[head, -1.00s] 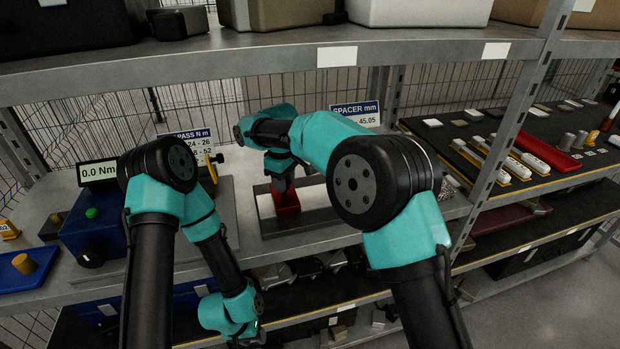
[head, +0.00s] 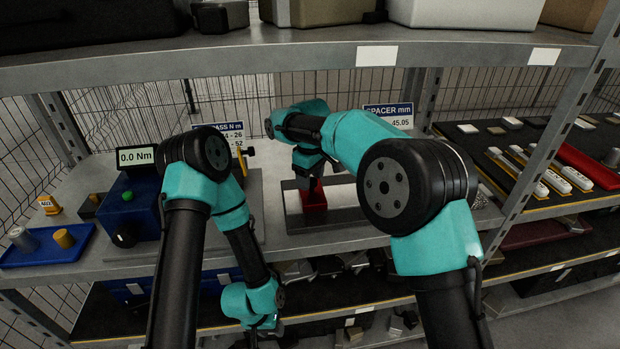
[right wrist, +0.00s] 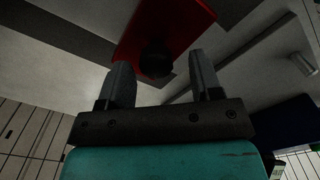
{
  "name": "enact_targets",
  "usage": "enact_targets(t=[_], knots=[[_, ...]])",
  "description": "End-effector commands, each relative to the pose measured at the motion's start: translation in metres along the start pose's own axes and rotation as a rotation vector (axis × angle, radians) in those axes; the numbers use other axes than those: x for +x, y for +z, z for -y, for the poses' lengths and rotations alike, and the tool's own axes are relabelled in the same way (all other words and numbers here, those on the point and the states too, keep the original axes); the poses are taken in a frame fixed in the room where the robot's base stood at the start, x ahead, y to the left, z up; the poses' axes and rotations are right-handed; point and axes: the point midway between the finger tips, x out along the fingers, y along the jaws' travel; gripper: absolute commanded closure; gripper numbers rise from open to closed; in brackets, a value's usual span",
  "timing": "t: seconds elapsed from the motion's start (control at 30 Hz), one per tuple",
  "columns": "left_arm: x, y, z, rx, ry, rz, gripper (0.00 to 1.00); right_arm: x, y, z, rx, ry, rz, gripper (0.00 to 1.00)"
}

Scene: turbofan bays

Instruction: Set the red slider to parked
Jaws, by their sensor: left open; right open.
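The red slider (head: 314,204) sits in a pale metal track (head: 345,196) on the middle shelf, below the SPACER mm sign. In the right wrist view, the red slider (right wrist: 172,22) has a dark round knob (right wrist: 156,60) on it. My right gripper (head: 311,186) is just above the slider in the head view. In the right wrist view my right gripper (right wrist: 157,75) is open, its fingers on either side of the knob with gaps showing. My left gripper (head: 264,328) hangs low in front of the lower shelf, away from the slider; its fingers are hard to make out.
A blue box (head: 138,212) with a green button and a 0.0 Nm display (head: 137,157) stands on the left. A blue tray (head: 48,246) with round pegs is farther left. A shelf upright (head: 570,100) and a dark parts shelf (head: 500,150) are on the right.

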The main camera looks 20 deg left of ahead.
Motion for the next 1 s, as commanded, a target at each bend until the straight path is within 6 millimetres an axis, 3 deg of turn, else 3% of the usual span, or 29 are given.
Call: enact_targets(t=[0.5,1.0], knots=[[0.0,0.0,0.0,0.0,0.0,0.0,0.57,-0.066,-0.001,0.001,-0.001,0.001,-0.001,0.41],[0.0,0.0,0.0,0.0,0.0,0.0,0.57,-0.069,0.002,-0.003,-0.001,-0.001,-0.004,0.41]])
